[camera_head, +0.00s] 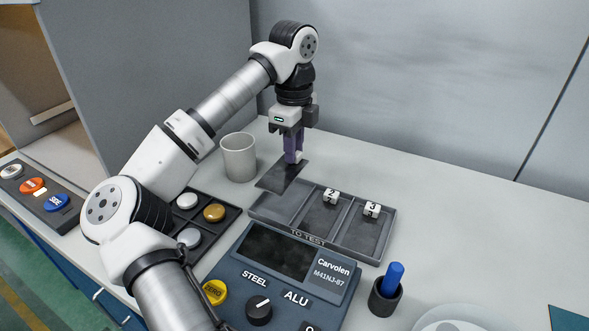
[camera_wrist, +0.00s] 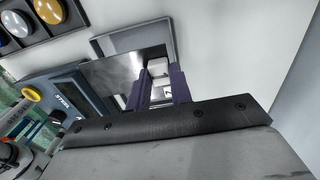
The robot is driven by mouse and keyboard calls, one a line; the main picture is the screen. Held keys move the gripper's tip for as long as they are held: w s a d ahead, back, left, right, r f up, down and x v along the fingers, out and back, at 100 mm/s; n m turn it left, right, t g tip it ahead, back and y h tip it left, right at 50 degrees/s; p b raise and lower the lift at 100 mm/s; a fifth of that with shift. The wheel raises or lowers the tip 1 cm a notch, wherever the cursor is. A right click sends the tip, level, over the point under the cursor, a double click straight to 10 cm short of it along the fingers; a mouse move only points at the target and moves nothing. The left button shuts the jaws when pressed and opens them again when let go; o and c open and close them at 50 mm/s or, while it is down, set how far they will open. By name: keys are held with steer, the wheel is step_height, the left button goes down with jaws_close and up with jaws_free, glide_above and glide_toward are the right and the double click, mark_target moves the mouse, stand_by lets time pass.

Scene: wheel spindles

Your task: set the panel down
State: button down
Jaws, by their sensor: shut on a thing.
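The panel (camera_head: 280,177) is a thin dark plate with a small white block on top. My gripper (camera_head: 293,156) points down with its purple fingers shut on that block. The panel lies flat at the far left corner of the grey "TO TEST" tray (camera_head: 320,239); I cannot tell its height above tray or table. In the wrist view the panel (camera_wrist: 112,74) spreads left of the fingers (camera_wrist: 163,85), with the white block (camera_wrist: 158,68) between them and part of the tray (camera_wrist: 130,38) beyond. The tray's left compartment looks empty; the other two hold panels with blocks marked 2 (camera_head: 331,196) and 3 (camera_head: 372,209).
A pale cup (camera_head: 239,158) stands left of the panel. A dark tray of round discs (camera_head: 214,213) sits nearer. A Carvolen tester (camera_head: 280,270) is in front of the "TO TEST" tray, with a blue-handled item in a dark holder (camera_head: 386,297) to its right. The table's right side is mostly clear.

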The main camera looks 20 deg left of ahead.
step_height(320, 180, down, 6)
steer(key=shift+f+p, duration=0.1)
steer(key=shift+p, duration=0.3)
steer(key=shift+f+b, duration=0.6)
steer(key=c, duration=1.4)
jaws_free()
steer(key=shift+o, duration=0.7)
steer(key=shift+r, duration=0.1)
steer(key=shift+w+r, duration=0.1)
